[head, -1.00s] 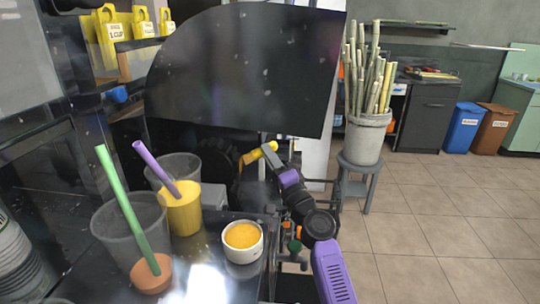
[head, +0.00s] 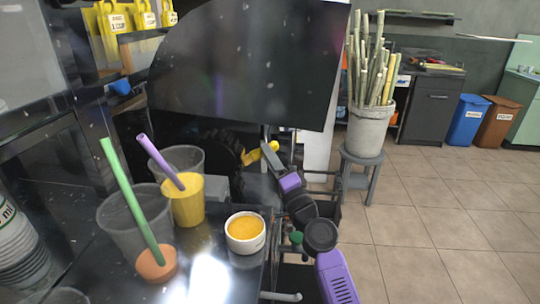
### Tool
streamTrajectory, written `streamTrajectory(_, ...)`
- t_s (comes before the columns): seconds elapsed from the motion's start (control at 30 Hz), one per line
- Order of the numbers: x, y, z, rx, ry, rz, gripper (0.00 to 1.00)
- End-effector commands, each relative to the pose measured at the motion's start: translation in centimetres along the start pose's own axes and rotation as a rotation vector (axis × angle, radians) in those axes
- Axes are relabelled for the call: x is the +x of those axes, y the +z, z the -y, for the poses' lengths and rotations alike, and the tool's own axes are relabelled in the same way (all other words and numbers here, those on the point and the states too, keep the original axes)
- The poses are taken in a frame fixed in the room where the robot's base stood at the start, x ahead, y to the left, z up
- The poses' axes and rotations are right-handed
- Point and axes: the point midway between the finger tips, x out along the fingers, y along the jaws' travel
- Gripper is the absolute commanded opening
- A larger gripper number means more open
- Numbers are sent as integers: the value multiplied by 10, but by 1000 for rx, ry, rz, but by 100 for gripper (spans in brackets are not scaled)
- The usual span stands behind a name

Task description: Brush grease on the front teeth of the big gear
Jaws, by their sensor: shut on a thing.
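The big gear (head: 224,147) is a dark, toothed wheel in shadow below the large black guard, left of my gripper. Most of it is hidden by the guard and the cups. My gripper (head: 268,152) is at the end of my purple and black arm, beside the gear's right edge. It is shut on the brush (head: 251,156), whose yellow part points left toward the gear. The bristles are too dark and small to make out, and I cannot tell whether they touch the teeth. A white bowl of orange-yellow grease (head: 245,232) stands on the dark counter in front.
The black guard (head: 250,65) overhangs the gear. A yellow cup (head: 188,203) with a purple stick, a clear cup (head: 135,222) and a terracotta base with a green stick (head: 156,262) crowd the counter. A bucket of cane (head: 369,130) stands on a stool, with open floor beyond.

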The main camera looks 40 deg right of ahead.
Motion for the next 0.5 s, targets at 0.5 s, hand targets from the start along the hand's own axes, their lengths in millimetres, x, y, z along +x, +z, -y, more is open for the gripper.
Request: streamTrajectory(0.5, -19, -29, -2, -1, 0, -1, 0)
